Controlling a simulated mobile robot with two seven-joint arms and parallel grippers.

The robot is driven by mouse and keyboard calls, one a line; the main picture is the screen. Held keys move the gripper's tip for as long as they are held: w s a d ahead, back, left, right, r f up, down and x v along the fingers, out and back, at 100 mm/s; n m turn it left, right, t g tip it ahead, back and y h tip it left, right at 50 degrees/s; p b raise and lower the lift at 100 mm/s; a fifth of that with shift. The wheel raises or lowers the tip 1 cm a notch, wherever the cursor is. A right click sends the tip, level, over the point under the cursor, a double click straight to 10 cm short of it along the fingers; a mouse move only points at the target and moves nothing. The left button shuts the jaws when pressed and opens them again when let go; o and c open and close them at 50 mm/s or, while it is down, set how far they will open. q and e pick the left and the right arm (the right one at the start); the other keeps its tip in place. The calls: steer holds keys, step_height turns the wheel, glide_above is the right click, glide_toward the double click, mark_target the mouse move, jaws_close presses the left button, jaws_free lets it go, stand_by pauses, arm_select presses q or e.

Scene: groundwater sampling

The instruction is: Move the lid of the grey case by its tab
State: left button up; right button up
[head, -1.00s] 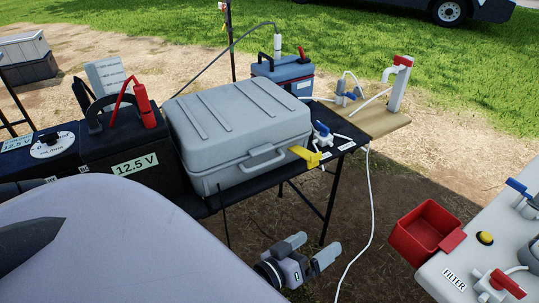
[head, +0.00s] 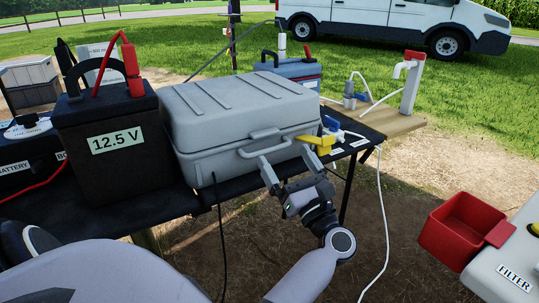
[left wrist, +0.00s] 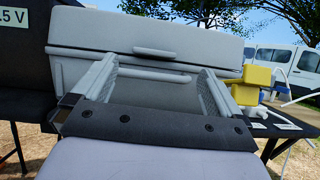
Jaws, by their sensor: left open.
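The grey case (head: 205,140) stands on the dark table, its ribbed lid (head: 235,98) shut. A grey handle (head: 263,146) is on its front. The yellow tab (head: 318,141) sticks out at the case's front right corner; it also shows in the left wrist view (left wrist: 252,85). My left gripper (head: 289,161) is open and empty in front of the case, just below and left of the tab. In the left wrist view, my left gripper's fingers (left wrist: 158,70) spread before the case front, and the tab lies outside, right of the right finger. My right gripper is not in view.
A black 12.5 V battery (head: 105,130) stands close left of the case. A blue-grey box (head: 290,72) stands behind it. Blue-handled valves (head: 331,123) and a white tube (head: 384,210) are to the right. A red bin (head: 462,228) is at lower right.

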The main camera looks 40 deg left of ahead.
mark_target(267, 136)
arm_select(q)
steer(key=shift+n+g, duration=0.4)
steer(key=p+x, duration=0.3)
steer(key=x, duration=0.3)
steer(key=shift+s+a+f+p, duration=0.1)
steer(key=shift+s+f+p, duration=0.05)
steer(key=shift+p, duration=0.15)
steer(key=shift+a, duration=0.5)
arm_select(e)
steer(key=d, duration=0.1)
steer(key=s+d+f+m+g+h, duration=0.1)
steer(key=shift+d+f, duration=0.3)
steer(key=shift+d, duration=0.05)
arm_select(q)
steer(key=c, duration=1.5)
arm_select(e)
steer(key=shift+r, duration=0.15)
